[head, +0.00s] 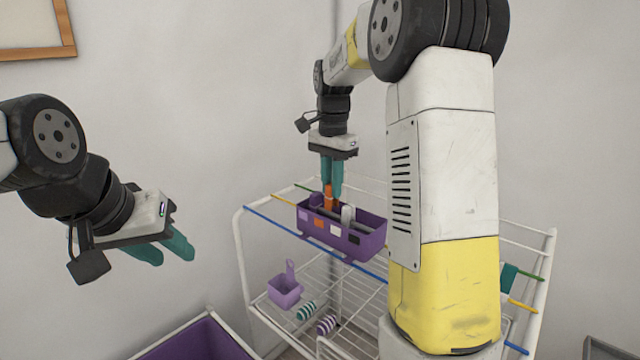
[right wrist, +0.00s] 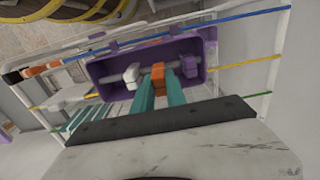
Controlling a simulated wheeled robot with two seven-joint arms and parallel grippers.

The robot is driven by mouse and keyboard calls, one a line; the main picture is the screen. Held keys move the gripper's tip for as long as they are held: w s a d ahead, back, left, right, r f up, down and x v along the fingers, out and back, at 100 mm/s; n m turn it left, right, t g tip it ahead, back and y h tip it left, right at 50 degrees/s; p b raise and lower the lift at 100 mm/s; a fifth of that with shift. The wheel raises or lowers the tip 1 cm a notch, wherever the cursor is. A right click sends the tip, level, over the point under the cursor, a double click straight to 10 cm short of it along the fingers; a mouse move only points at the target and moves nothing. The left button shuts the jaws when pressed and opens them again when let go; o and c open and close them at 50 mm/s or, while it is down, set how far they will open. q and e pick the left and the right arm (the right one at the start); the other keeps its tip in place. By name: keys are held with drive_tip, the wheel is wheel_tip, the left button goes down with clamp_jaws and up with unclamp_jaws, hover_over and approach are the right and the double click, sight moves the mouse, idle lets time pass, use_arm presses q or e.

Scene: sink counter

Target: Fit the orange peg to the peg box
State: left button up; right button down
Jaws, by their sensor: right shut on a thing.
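The purple peg box (head: 358,246) hangs on the top bars of a white rack, with small coloured squares on its front. My right gripper (head: 332,184) is above the box, shut on the orange peg (head: 329,199). In the right wrist view the orange peg (right wrist: 158,79) is between the fingertips (right wrist: 160,84), at the grey bar (right wrist: 238,60) across the box. The peg's lower end is hidden in the head view, so its seating is unclear. A white peg (head: 347,215) and a purple peg (head: 316,200) stand in the box. My left gripper (head: 174,257) is open and empty, left of the rack.
The white rack (head: 241,240) has blue, yellow and green bars. A purple holder (head: 285,292) and striped rolls (head: 306,311) are on its lower level. A purple basket (head: 195,343) is at the bottom left. Space between my left gripper and the rack is free.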

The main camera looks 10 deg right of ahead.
sight(331, 199)
drive_tip(key=shift+f, duration=0.15)
drive_tip(key=shift+f, duration=1.35)
drive_tip(key=shift+f, duration=0.15)
drive_tip(key=shift+f, duration=0.4)
drive_tip(key=c, duration=1.3)
unclamp_jaws()
